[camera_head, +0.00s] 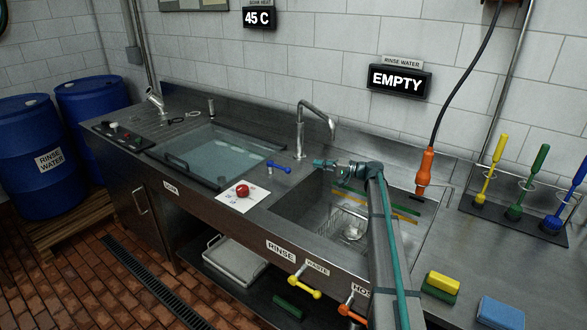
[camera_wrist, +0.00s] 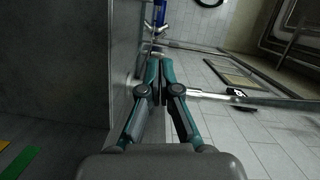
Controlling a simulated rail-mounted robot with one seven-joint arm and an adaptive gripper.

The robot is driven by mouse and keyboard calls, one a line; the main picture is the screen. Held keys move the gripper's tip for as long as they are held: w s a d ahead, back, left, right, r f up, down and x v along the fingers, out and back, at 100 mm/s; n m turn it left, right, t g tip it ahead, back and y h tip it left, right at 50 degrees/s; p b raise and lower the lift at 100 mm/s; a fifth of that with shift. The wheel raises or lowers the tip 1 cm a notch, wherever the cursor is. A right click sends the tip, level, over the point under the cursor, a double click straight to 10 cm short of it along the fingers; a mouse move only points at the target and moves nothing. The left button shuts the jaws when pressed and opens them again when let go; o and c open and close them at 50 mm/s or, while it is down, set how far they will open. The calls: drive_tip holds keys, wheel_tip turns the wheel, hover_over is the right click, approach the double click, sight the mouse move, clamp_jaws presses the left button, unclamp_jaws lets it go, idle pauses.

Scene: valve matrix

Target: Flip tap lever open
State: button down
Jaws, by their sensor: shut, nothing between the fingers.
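A blue lever (camera_head: 278,167) lies low on the sink deck, left of the curved metal tap (camera_head: 301,130). I take it as the tap lever; its label is not readable. My gripper (camera_head: 317,163) is shut and empty over the rinse basin's back left part, right of the lever and apart from it. In the wrist view the shut fingers (camera_wrist: 160,70) point toward the blue lever (camera_wrist: 159,14) at the top edge, with a gap between. The tap (camera_wrist: 215,96) shows to the right of the fingers there. No water is seen running from the spout.
The rinse basin (camera_head: 285,203) holds a wire basket (camera_head: 348,222). A red knob (camera_head: 242,190) sits on a white card left of it. Yellow (camera_head: 305,287) and orange (camera_head: 351,312) levers are on the front. The sign (camera_head: 399,79) reads EMPTY.

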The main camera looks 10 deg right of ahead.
sight(279, 167)
drive_tip(key=p+x, duration=0.3)
drive_tip(key=x, duration=0.6)
drive_tip(key=shift+w+a+r, duration=0.15)
drive_tip(key=shift+w+a, duration=0.1)
drive_tip(key=shift+a, duration=0.05)
drive_tip(key=shift+s+a+f+p, duration=0.15)
drive_tip(key=shift+s+a+p, duration=0.3)
drive_tip(key=shift+s+a, duration=0.15)
drive_tip(key=shift+s+a+f+p, duration=0.15)
drive_tip(key=shift+s+a+p, duration=0.35)
drive_tip(key=shift+a, duration=0.1)
drive_tip(key=shift+s+a+f, duration=0.25)
drive_tip(key=shift+a, duration=0.1)
